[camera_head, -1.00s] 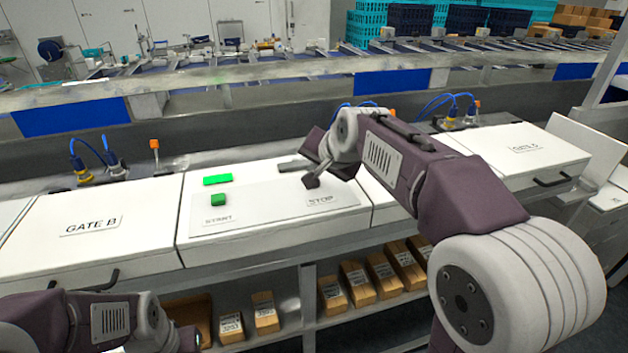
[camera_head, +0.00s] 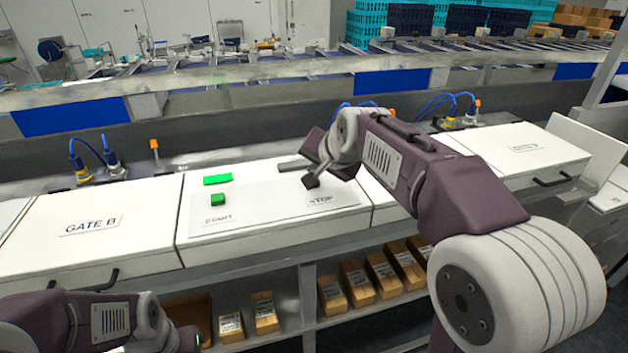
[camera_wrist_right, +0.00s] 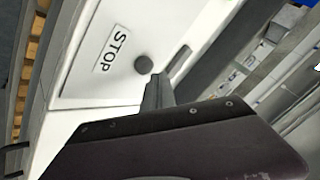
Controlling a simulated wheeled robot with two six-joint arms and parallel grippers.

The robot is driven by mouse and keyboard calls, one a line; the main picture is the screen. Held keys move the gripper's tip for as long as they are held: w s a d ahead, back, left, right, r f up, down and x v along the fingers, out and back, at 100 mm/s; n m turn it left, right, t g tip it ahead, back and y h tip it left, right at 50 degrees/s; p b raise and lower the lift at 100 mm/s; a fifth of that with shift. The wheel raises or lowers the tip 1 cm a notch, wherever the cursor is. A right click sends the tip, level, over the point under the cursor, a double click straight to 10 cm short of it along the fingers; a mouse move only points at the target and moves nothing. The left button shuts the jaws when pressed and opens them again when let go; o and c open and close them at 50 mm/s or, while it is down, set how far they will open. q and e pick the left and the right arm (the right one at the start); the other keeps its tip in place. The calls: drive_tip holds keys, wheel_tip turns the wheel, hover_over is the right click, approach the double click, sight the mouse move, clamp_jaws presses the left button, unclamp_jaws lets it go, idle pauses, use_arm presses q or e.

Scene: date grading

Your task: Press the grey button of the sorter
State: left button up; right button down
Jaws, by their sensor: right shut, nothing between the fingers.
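The grey button (camera_wrist_right: 144,65) is a dark round knob beside the STOP label on the white sorter panel (camera_head: 262,205). In the right wrist view my shut, empty right gripper (camera_wrist_right: 157,80) has its fingertips right by the button. I cannot tell if they touch it. In the head view my right gripper (camera_head: 312,178) points down at the panel above the STOP label (camera_head: 321,199), and its fingers blend with the dark button there. My left arm shows at the lower left; its gripper is not in view.
A green START button (camera_head: 218,199) and a lit green bar (camera_head: 217,180) sit on the panel's left. A grey bar (camera_head: 293,166) lies behind the STOP side. GATE B's white cover (camera_head: 75,240) is to the left. Labelled boxes (camera_head: 357,285) stand on the shelf below.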

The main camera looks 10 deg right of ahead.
drive_tip(key=shift+f, duration=0.35)
drive_tip(key=shift+f+b, duration=0.5)
drive_tip(key=shift+b, duration=0.15)
idle(0.3)
drive_tip(key=shift+r, duration=0.1)
drive_tip(key=shift+r+p, duration=0.8)
drive_tip(key=shift+p, duration=0.05)
wheel_tip(320, 180, up, 5)
drive_tip(key=p, duration=0.4)
drive_tip(key=shift+r+p, duration=0.1)
drive_tip(key=shift+p, duration=0.25)
